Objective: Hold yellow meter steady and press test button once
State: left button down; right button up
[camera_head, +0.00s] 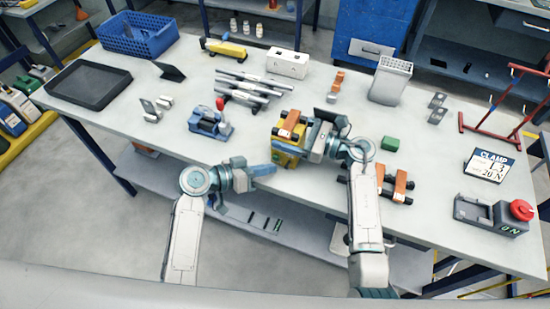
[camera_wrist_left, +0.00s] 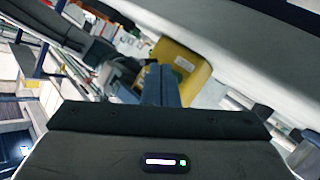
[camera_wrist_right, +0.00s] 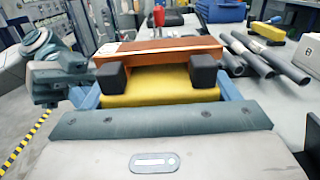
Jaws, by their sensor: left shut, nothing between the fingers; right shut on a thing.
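The yellow meter (camera_head: 284,156) stands near the front edge of the table. In the left wrist view the closed fingers (camera_wrist_left: 160,85) point towards the meter (camera_wrist_left: 182,68). I cannot make out the test button.
A blue device with a red knob (camera_head: 208,122) stands left of the meter. Grey tubes (camera_head: 248,88) lie behind it.

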pick_arm(q)
jog(key=shift+w, duration=0.1)
dwell(0.6)
jog(key=shift+w+d, duration=0.15)
jog(key=shift+w, duration=0.15)
jog(key=shift+w+d, duration=0.15)
jog(key=shift+w, duration=0.4)
dwell(0.8)
jog(key=shift+s, duration=0.1)
jog(key=shift+s+a, duration=0.3)
jog(key=shift+s, duration=0.5)
jog(key=shift+s+a, duration=0.25)
jog(key=shift+s, duration=0.55)
jog(key=shift+s+a, duration=0.25)
jog(key=shift+s, duration=0.55)
jog(key=shift+s+a, duration=0.25)
jog(key=shift+s, duration=0.55)
pick_arm(e)
jog(key=o, duration=1.2)
